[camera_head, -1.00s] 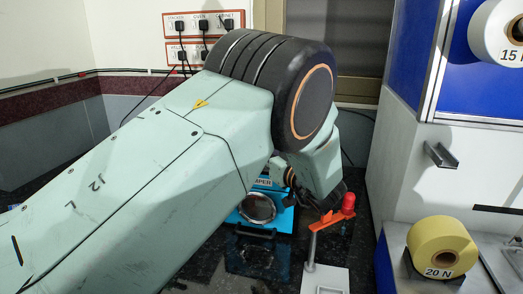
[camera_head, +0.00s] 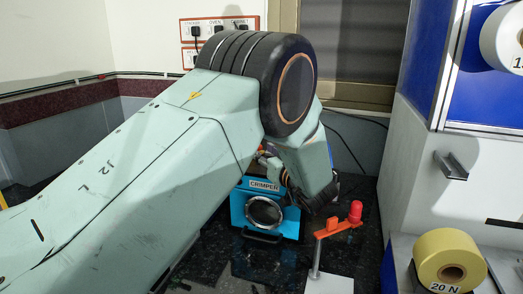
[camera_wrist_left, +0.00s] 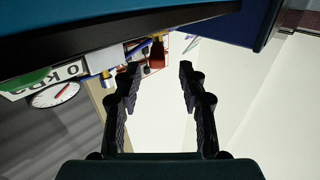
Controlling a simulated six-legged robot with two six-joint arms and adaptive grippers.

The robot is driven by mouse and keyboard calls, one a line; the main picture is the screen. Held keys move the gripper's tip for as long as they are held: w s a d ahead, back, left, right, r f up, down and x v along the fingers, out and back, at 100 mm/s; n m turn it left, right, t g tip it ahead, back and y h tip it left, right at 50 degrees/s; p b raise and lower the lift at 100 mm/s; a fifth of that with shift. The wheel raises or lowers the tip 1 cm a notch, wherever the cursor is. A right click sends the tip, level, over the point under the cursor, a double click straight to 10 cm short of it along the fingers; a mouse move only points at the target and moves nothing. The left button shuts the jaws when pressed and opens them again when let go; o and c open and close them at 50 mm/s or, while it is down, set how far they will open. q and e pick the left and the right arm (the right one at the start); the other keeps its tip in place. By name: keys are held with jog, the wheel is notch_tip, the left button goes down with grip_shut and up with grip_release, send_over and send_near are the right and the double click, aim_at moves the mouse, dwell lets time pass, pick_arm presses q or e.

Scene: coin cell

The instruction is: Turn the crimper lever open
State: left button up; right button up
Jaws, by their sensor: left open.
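The blue crimper (camera_head: 237,210), with its name plate and a round dark window, stands on the dark bench behind my left arm, which hides part of it. An orange arm (camera_head: 328,229) with a red knob (camera_head: 356,211) sits on a grey post to the right of the crimper; I cannot tell whether it is the crimper's lever. My left gripper (camera_head: 313,200) is beside the crimper's right side, above and left of the red knob, partly hidden by its wrist. In the left wrist view the gripper (camera_wrist_left: 158,80) is open, with nothing held between its fingers.
A yellow roll marked 20 N (camera_head: 430,255) stands at the right, and a white roll (camera_head: 497,30) is above it. A grey bracket (camera_head: 451,165) juts from the white cabinet. The dark bench in front of the crimper is mostly clear.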

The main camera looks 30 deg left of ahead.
pick_arm(q)
jog(key=shift+w+a+f, duration=0.15)
jog(key=shift+w+a, duration=0.4)
jog(key=shift+w, duration=0.2)
jog(key=shift+a, duration=0.15)
jog(key=shift+s+a+r, duration=0.2)
jog(key=shift+a, duration=0.1)
jog(key=shift+w+d+f, duration=0.15)
jog(key=shift+w+d, duration=0.1)
jog(key=shift+w, duration=0.05)
jog(key=c, duration=0.4)
jog(key=shift+s+a, duration=0.15)
jog(key=shift+s, duration=0.05)
jog(key=c, duration=0.5)
jog(key=shift+w, duration=0.1)
